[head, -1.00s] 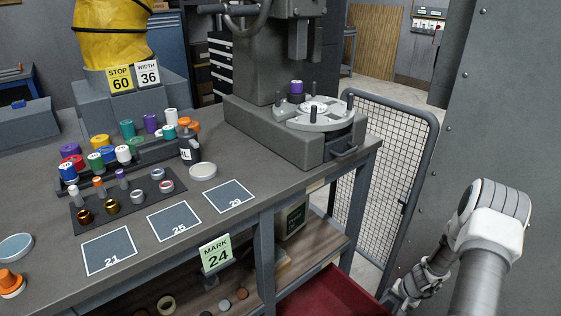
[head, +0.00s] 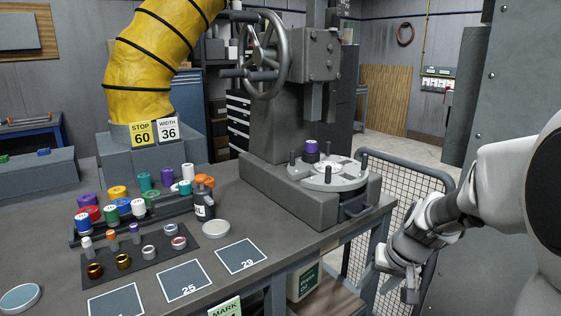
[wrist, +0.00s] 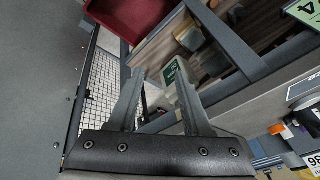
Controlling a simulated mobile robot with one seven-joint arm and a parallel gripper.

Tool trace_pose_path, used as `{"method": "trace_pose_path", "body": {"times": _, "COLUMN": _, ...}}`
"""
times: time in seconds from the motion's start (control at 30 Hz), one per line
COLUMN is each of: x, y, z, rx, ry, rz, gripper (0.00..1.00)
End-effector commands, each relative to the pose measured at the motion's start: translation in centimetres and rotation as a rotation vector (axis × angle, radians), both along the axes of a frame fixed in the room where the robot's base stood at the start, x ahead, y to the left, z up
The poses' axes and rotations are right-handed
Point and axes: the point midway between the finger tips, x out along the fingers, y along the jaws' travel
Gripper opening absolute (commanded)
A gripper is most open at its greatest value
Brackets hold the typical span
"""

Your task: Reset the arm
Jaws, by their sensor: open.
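My gripper (head: 398,287) hangs at the right of the head view, beside the front right corner of the bench and in front of the mesh guard. In the wrist view my gripper (wrist: 160,95) has its two fingers spread apart with nothing between them. My gripper touches nothing that I can make out.
The bench (head: 230,195) carries a press (head: 275,130) with a round indexing plate (head: 330,176), several colored caps and bottles, and numbered pads (head: 241,256). A mesh guard (head: 400,200) stands beside it. A grey wall panel (head: 515,90) is close at right.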

Motion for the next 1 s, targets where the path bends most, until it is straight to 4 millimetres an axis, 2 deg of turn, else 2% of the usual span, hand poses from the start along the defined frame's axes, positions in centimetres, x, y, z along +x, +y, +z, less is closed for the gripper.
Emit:
{"method": "trace_pose_path", "body": {"times": 0.03, "x": -1.0, "y": 0.9, "z": 1.6, "rx": -0.015, "ry": -0.015, "rz": 0.022, "gripper": 0.49}}
{"method": "trace_pose_path", "body": {"times": 0.1, "x": -2.6, "y": 2.0, "z": 3.2, "rx": -0.033, "ry": -0.023, "rz": 0.047, "gripper": 0.49}}
{"method": "trace_pose_path", "body": {"times": 0.3, "x": -7.6, "y": 4.4, "z": 7.0, "rx": -0.088, "ry": -0.05, "rz": 0.107, "gripper": 0.49}}
{"method": "trace_pose_path", "body": {"times": 0.5, "x": -12.8, "y": 5.9, "z": 9.4, "rx": -0.149, "ry": -0.081, "rz": 0.151, "gripper": 0.49}}
{"method": "trace_pose_path", "body": {"times": 0.7, "x": -17.3, "y": 6.3, "z": 10.5, "rx": -0.2, "ry": -0.111, "rz": 0.173, "gripper": 0.49}}
{"method": "trace_pose_path", "body": {"times": 0.87, "x": -20.3, "y": 6.2, "z": 10.8, "rx": -0.236, "ry": -0.137, "rz": 0.182, "gripper": 0.49}}
{"method": "trace_pose_path", "body": {"times": 0.9, "x": -20.4, "y": 6.2, "z": 12.2, "rx": -0.238, "ry": -0.135, "rz": 0.18, "gripper": 0.49}}
{"method": "trace_pose_path", "body": {"times": 1.0, "x": -20.2, "y": 6.2, "z": 14.6, "rx": -0.236, "ry": -0.131, "rz": 0.179, "gripper": 0.49}}
